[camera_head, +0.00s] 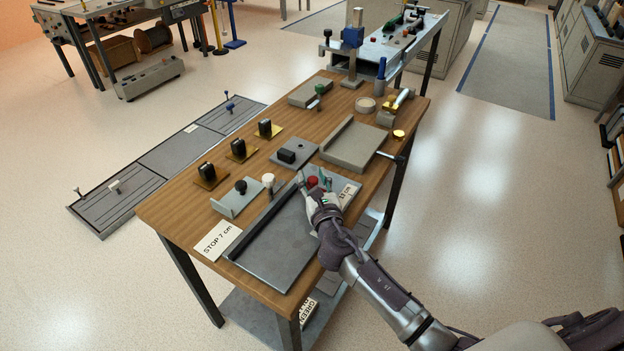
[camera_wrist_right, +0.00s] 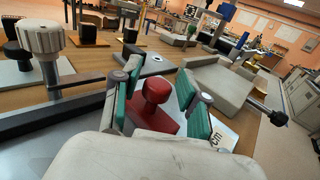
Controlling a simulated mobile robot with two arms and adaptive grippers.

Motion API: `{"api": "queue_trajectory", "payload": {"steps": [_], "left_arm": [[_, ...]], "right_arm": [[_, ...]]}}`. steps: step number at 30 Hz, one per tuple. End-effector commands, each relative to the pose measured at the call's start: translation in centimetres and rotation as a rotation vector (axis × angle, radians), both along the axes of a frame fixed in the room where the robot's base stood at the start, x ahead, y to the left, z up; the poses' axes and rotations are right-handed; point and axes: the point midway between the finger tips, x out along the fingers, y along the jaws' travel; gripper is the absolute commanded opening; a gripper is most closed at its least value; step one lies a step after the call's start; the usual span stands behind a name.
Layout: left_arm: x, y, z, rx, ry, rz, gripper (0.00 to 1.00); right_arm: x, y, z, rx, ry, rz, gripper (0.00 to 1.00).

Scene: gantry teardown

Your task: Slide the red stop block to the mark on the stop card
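The red stop block (camera_head: 312,181), with a round knob on top, sits at the far right end of the grey metal plate with a dark rail (camera_head: 274,250). My right gripper (camera_head: 315,182) is there, its fingers apart on either side of the block. In the right wrist view the red block (camera_wrist_right: 152,108) stands between the green finger pads, with visible gaps beside the knob; contact lower down is unclear. The stop card (camera_head: 217,241) reads "STOP 7 cm" and lies left of the plate. My left gripper is not in view.
A white label (camera_head: 348,193) lies by the plate's right end. A bracket with a black knob (camera_head: 238,197) and a white knob (camera_head: 268,180) stand left of the rail. A grey tray (camera_head: 354,146) lies beyond the gripper. The plate's near surface is clear.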

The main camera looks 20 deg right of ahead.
Motion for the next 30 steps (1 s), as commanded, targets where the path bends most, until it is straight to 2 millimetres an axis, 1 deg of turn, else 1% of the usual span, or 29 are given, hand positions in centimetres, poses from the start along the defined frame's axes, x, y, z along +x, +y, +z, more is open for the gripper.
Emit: {"api": "queue_trajectory", "payload": {"steps": [7, 9, 13, 17, 24, 27, 30], "left_arm": [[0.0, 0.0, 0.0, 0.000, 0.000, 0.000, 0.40], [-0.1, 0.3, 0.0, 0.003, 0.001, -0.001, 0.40], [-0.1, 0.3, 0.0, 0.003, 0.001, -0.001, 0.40], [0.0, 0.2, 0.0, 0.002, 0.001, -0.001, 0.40], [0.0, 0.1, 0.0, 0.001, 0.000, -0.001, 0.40], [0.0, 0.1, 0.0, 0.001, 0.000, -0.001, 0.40], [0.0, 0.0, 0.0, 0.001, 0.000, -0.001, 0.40]], "right_arm": [[0.0, 0.1, 0.0, 0.000, 0.001, 0.002, 0.54], [-0.1, 0.1, -0.1, 0.000, 0.001, 0.002, 0.54], [-1.0, 0.2, -0.1, -0.001, 0.001, 0.003, 0.54], [-3.2, 0.5, -0.2, 0.000, 0.003, 0.004, 0.54], [-8.4, 1.1, -0.2, -0.002, 0.003, 0.003, 0.54], [-10.0, 1.3, -0.1, -0.001, 0.003, 0.002, 0.54], [-11.1, 1.4, -0.1, 0.000, 0.001, 0.001, 0.54]]}}
